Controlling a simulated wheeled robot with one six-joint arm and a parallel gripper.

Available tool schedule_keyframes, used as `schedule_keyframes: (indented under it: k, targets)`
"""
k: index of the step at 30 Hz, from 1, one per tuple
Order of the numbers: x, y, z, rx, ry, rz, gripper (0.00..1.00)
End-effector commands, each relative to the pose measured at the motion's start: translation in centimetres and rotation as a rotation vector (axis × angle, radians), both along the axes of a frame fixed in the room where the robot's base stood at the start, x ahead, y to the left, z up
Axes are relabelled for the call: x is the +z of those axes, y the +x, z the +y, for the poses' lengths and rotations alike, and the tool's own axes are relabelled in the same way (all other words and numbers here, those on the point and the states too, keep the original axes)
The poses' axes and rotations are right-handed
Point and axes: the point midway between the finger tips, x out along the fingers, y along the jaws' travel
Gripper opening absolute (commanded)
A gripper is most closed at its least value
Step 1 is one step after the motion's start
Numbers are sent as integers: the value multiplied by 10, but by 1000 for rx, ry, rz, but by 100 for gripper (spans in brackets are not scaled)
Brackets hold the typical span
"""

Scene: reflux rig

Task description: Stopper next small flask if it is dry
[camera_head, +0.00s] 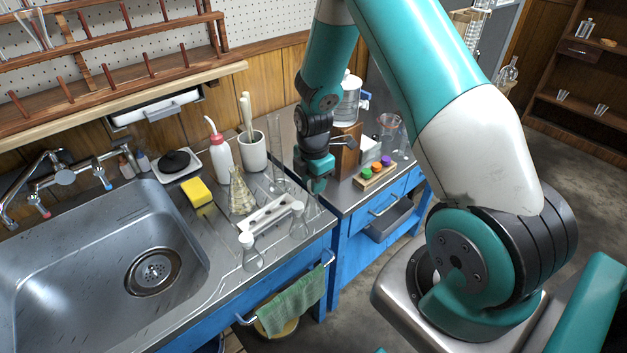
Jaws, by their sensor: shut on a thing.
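My gripper (318,187) points down near the counter's right edge. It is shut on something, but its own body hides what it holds. A small clear flask (253,261) stands near the counter's front with a white stopper (246,239) in its neck. A second small flask (299,228) stands to its right, also with a white stopper (297,206) at its top. Faint clear glass shows just below my gripper, too indistinct to name. A white tray (268,216) lies behind the two flasks; its contents are too small to tell. Whether any flask is wet inside cannot be told.
A large conical flask (241,197), a wash bottle (219,151), a white pot (253,152) and a tall cylinder (276,155) stand behind the tray. The sink (90,260) is left, with a yellow sponge (198,193) beside it. A wooden block (375,173) with coloured caps is right.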

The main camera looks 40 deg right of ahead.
Motion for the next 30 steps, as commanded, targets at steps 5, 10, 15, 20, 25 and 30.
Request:
schedule_keyframes:
  k: [5,10,15,20,25,30]
  targets:
    - [-1,0,0,0,0,0,7]
    - [-3,0,0,0,0,0,7]
    - [-6,0,0,0,0,0,7]
    - [-8,0,0,0,0,0,7]
    - [-11,0,0,0,0,0,7]
    - [-11,0,0,0,0,0,7]
